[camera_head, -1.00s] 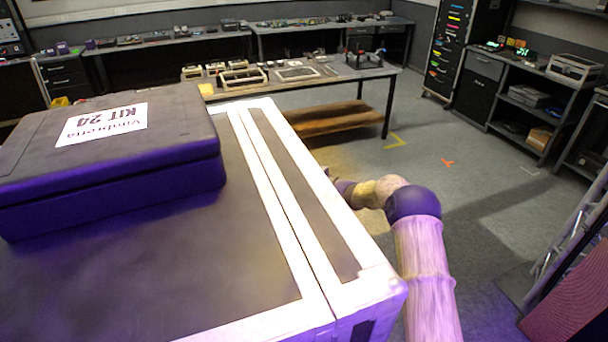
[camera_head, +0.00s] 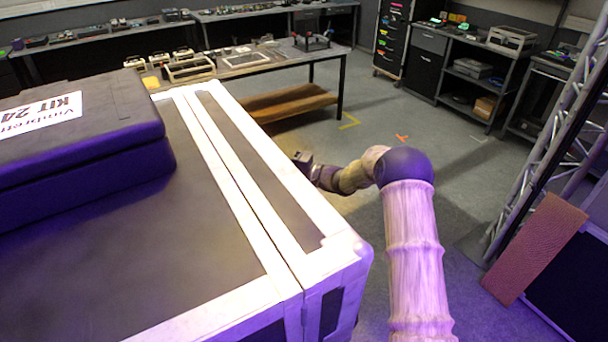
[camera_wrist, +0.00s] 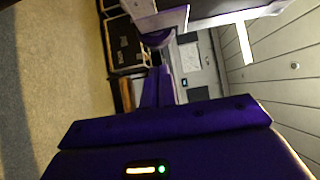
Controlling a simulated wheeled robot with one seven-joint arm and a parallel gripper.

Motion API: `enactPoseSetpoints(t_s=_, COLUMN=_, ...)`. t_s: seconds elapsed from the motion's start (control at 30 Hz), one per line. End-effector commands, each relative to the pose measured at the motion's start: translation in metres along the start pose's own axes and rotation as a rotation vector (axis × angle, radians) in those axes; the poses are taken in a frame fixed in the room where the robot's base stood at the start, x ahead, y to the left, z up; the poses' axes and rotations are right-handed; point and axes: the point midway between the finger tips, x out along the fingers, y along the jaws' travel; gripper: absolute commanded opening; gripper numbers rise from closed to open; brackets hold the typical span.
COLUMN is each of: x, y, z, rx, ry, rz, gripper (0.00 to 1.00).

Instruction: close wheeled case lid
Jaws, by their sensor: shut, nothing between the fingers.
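A large dark case (camera_head: 195,215) with pale metal edging fills the left and middle of the head view, its flat top facing up. A seam (camera_head: 265,210) between two pale strips runs along its top near the right side. I cannot tell from this whether that top is the lid. My gripper (camera_head: 300,160) is beyond the case's right edge, partly hidden behind it; I cannot tell if it touches. In the wrist view, the purple fingers (camera_wrist: 157,88) are together and hold nothing. The wrist view is turned sideways, with the floor at left and ceiling at right.
A purple-black box (camera_head: 90,135) labelled KIT 24 lies on the case. A workbench (camera_head: 290,58) stands behind, with a brown slatted shelf or pallet (camera_head: 290,100) below. Shelving (camera_head: 470,70), a metal truss (camera_head: 545,130) and a reddish panel (camera_head: 540,245) are at right.

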Motion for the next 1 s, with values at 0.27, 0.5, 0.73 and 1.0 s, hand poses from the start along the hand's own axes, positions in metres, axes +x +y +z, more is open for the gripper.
enactPoseSetpoints(t_s=0.27, x=-0.055, y=0.002, z=-0.003, rx=-0.001, ry=0.004, rz=0.002, gripper=0.0)
enactPoseSetpoints(t_s=0.5, x=-0.082, y=0.0, z=-0.004, rx=-0.001, ry=0.003, rz=0.0, gripper=0.0)
enactPoseSetpoints(t_s=0.73, x=-0.084, y=0.0, z=-0.004, rx=-0.001, ry=0.002, rz=0.0, gripper=0.0)
enactPoseSetpoints(t_s=1.0, x=-0.083, y=-0.001, z=-0.004, rx=-0.006, ry=0.007, rz=0.003, gripper=0.0)
